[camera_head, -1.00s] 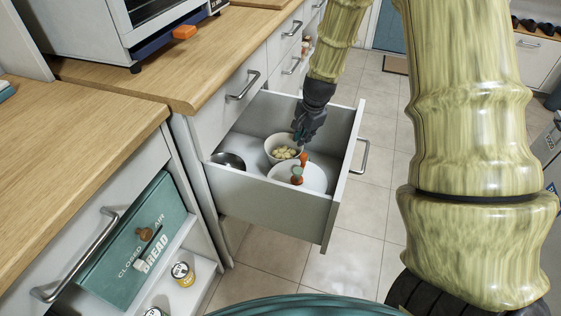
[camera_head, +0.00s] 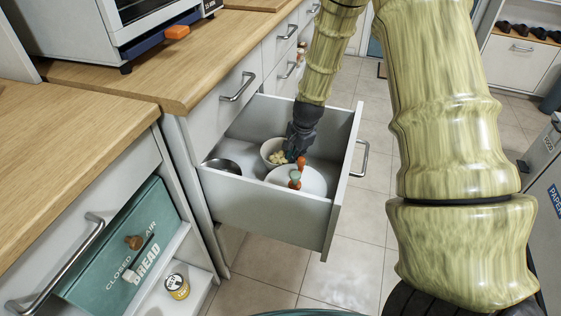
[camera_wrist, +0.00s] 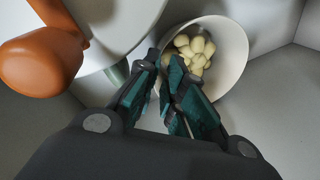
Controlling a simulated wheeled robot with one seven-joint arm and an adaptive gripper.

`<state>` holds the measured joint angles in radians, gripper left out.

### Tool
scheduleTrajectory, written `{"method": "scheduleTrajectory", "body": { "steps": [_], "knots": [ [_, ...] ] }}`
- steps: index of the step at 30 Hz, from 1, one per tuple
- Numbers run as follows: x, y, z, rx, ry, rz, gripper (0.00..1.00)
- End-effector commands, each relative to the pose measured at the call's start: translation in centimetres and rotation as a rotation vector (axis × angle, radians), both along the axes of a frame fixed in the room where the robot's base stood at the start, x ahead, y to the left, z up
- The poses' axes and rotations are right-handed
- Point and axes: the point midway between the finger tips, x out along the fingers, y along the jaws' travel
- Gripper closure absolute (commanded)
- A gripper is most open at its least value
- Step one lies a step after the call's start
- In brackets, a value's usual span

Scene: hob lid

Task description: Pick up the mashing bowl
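A white bowl (camera_head: 267,147) with pale, potato-like lumps in it stands in the open drawer; it also shows in the wrist view (camera_wrist: 236,72). My gripper (camera_head: 291,157) is down in the drawer at the bowl's near right side and hides part of it. In the wrist view my gripper (camera_wrist: 163,64) has its fingertips a small gap apart at the bowl's left rim. The right finger overlaps the bowl's inside and the left finger lies outside it. I cannot tell whether either finger touches the wall.
A white plate (camera_head: 313,181) and an orange-and-green shaker-like object (camera_head: 295,179) are close by my gripper. A dark metal bowl (camera_head: 222,166) sits at the drawer's left. The drawer walls (camera_head: 345,180) surround them. A wooden counter (camera_head: 175,85) is on the left.

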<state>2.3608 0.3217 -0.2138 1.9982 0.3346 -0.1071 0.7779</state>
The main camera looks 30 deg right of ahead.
Motion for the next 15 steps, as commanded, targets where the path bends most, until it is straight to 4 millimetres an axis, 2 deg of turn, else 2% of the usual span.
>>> {"method": "scheduleTrajectory", "body": {
  "steps": [3, 8, 15],
  "knots": [
    [0.2, 0.3, -2.0, 0.001, 0.003, -0.001, 0.9],
    [0.7, 0.5, -3.8, 0.0, 0.001, 0.0, 0.9],
    [0.8, 0.5, -4.1, 0.0, 0.0, 0.0, 0.9]
  ]
}}
